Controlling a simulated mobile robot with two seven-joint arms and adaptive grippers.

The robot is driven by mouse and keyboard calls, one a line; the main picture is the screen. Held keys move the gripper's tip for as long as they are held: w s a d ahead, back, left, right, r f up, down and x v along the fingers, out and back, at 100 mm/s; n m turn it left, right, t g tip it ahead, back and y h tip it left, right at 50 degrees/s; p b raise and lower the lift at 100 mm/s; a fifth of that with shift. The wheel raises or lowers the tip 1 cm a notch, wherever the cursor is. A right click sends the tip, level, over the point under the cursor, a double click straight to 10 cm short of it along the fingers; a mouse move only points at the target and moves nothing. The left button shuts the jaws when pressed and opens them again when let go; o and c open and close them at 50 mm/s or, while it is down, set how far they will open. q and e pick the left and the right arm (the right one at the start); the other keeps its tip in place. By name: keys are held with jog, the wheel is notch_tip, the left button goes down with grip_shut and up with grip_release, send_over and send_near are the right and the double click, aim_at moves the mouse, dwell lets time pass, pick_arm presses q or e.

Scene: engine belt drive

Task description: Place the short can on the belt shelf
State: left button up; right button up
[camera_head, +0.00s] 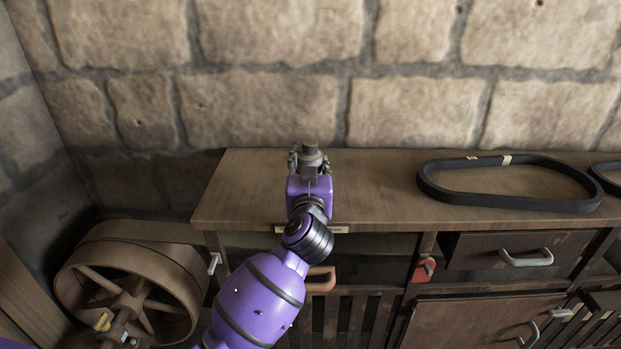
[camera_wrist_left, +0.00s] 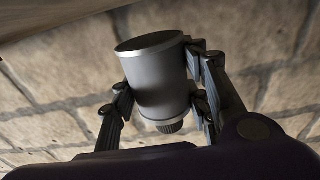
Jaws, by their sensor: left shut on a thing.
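The short can is a grey metal cylinder. It shows in the left wrist view (camera_wrist_left: 158,82) between the fingers, and only its small grey top shows in the head view (camera_head: 311,152). My left gripper (camera_head: 309,163) is shut on the can, and the fingers press on its two sides in the left wrist view. In the head view the gripper is over the left half of the wooden shelf top (camera_head: 250,190). I cannot tell whether the can touches the wood. My right gripper is in neither view.
A black belt (camera_head: 508,207) lies on the right part of the shelf top, with another belt (camera_head: 608,176) at the edge. Drawers (camera_head: 526,255) with handles are below. A large spoked wheel (camera_head: 130,290) stands left. A stone wall (camera_head: 420,110) is behind. Wood between gripper and belt is clear.

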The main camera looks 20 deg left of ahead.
pick_arm(q)
notch_tip(320, 180, down, 4)
jog(key=shift+r+b, duration=0.1)
jog(key=shift+b, duration=0.2)
jog(key=shift+w+f, duration=0.2)
jog(key=shift+r, duration=0.2)
jog(key=o, duration=1.2)
jog(key=shift+f, duration=0.2)
jog(key=shift+r, duration=0.15)
jog(key=v, duration=1.2)
